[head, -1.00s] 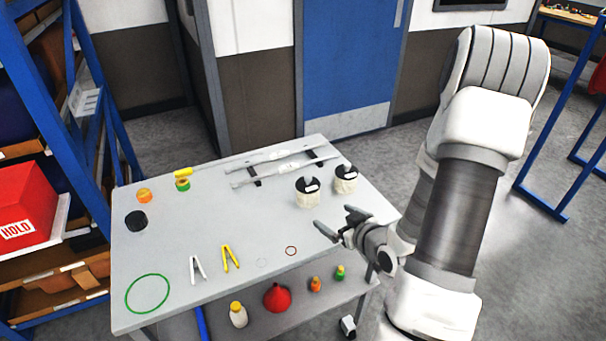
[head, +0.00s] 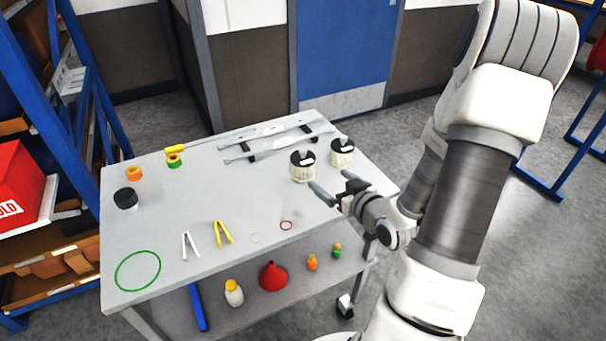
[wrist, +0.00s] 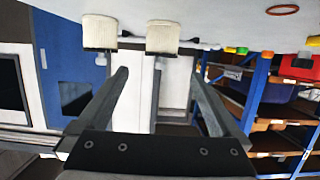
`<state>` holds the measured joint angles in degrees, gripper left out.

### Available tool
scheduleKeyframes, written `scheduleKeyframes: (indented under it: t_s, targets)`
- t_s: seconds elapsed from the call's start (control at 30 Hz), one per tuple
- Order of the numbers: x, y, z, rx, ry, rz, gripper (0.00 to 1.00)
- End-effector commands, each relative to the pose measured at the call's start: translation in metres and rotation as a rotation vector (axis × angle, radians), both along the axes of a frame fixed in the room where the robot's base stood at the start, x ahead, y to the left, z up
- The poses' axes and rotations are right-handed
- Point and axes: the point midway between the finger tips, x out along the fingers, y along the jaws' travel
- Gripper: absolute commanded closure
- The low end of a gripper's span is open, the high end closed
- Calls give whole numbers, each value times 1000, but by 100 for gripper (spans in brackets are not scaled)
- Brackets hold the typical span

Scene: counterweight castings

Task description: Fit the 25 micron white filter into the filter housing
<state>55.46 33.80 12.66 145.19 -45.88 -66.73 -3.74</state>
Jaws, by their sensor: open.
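Two long grey tools (head: 275,139) lie on black rests at the back.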

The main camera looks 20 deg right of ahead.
Motion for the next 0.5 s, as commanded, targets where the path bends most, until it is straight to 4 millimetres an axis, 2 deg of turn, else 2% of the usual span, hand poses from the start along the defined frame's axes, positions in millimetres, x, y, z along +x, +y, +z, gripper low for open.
scheduleKeyframes:
  t_s: [0.03, 0.37, 0.5]
  targets:
    - [2, 0, -5, -3, -2, 0, 0]
    - [9, 2, -8, -6, 0, -3, 0]
    - [40, 4, -14, 0, 1, 0, 0]
